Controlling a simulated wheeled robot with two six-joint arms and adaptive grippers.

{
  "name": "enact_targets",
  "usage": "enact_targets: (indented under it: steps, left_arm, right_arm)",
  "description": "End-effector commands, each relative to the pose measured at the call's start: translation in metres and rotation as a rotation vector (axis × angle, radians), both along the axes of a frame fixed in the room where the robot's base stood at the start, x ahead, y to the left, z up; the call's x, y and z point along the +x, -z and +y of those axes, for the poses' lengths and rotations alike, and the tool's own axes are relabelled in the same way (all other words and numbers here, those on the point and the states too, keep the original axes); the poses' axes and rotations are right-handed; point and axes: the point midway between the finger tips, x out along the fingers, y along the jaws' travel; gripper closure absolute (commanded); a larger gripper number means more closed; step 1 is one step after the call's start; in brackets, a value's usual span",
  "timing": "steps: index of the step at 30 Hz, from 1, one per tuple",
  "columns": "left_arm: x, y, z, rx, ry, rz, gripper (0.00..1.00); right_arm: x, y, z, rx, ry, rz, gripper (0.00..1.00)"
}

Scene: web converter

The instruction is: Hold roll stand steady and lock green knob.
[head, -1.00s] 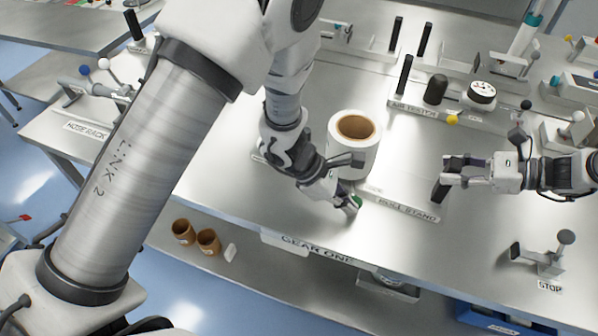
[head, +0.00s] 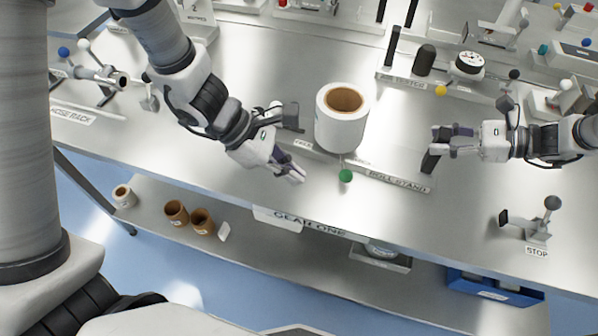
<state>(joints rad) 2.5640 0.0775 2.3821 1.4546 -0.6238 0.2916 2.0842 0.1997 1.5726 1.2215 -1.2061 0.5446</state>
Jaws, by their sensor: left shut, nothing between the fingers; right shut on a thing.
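The roll stand (head: 396,182), named on its front label strip, carries a large white roll (head: 341,128) with a brown core, standing upright on the bench. The green knob (head: 345,176) sits at the stand's front, just below the roll. My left gripper (head: 298,174) is shut and empty, to the left of the knob and apart from it. My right gripper (head: 431,160) is shut at the right end of the stand, to the right of the roll; its dark fingers hide the part they hold.
An air tester (head: 424,60) with a gauge stands behind, at the right. A hose rack (head: 100,78) is at the far left. A stop post (head: 537,228) stands at the front right. Brown cores (head: 176,213) lie on the lower shelf. The bench left of the roll is mostly clear.

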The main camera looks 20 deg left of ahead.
Motion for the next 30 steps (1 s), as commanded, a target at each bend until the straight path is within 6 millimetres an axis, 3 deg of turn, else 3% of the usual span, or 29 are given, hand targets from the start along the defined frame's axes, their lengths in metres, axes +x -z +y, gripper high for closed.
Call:
enact_targets:
  steps: [1, 25, 26, 27, 28, 30]
  left_arm:
    - [0.0001, 0.0019, 0.0, 0.0, 0.0, 0.0, 1.0]
    - [0.0005, -0.001, -0.0002, 0.0, -0.001, -0.001, 1.0]
    - [0.0005, -0.001, -0.0002, 0.0, -0.001, -0.001, 1.0]
    - [0.0005, -0.0011, -0.0002, 0.0, 0.0, 0.0, 1.0]
    - [0.0005, -0.0012, -0.0002, 0.0, 0.0, 0.0, 1.0]
    - [0.0005, -0.0013, -0.0003, 0.0, -0.001, -0.001, 1.0]
  right_arm:
    - [-0.0056, 0.011, 0.0006, -0.012, -0.008, 0.016, 1.0]
    - [-0.0053, 0.0038, 0.0005, -0.01, -0.007, 0.017, 1.0]
    - [-0.0053, 0.0037, 0.0004, -0.01, -0.007, 0.017, 0.55]
    - [-0.0052, 0.0033, 0.0004, -0.009, -0.006, 0.016, 0.41]
    - [-0.0049, 0.0029, 0.0004, -0.009, -0.007, 0.015, 0.31]
    - [-0.0042, 0.0018, 0.0003, -0.008, -0.005, 0.014, 0.3]
